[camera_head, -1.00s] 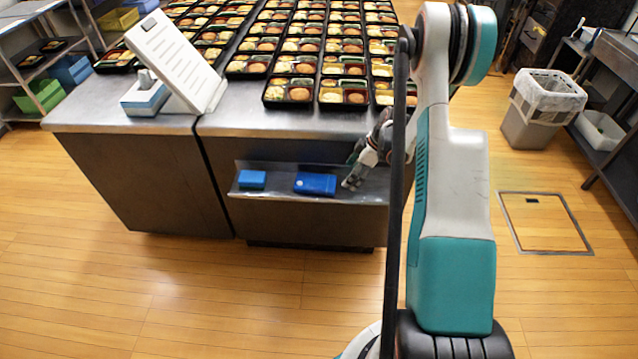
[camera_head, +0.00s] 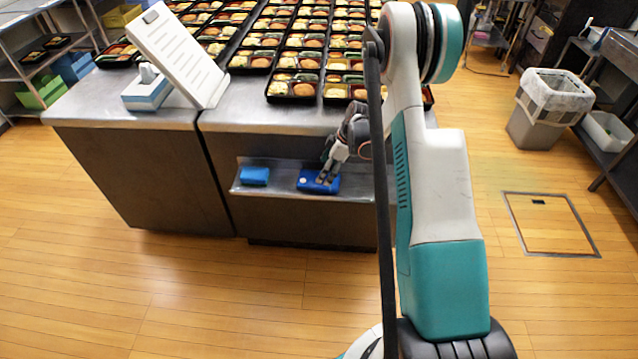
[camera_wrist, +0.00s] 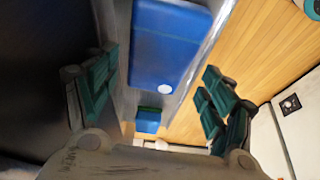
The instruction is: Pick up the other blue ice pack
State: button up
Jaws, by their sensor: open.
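A blue ice pack (camera_head: 312,181) with a round white spot lies flat on the low metal shelf. It also shows in the wrist view (camera_wrist: 168,45). A smaller blue block (camera_head: 254,176) lies to its left on the same shelf and shows farther off in the wrist view (camera_wrist: 148,121). My gripper (camera_head: 326,179) is at the right part of the ice pack, pointing down over it. In the wrist view my gripper (camera_wrist: 155,95) has its fingers spread wide, with nothing held between them. I cannot tell whether a finger touches the ice pack.
The metal shelf (camera_head: 275,191) juts from the front of the counter. Above it, the steel counter top (camera_head: 240,119) carries many bento trays (camera_head: 292,89) and a tilted white panel (camera_head: 177,55). The wooden floor in front is clear. A bin (camera_head: 548,108) stands at right.

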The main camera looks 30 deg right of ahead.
jog(key=b+x, duration=0.2)
jog(key=x, duration=0.3)
jog(key=shift+a, duration=0.1)
jog(key=c, duration=0.9)
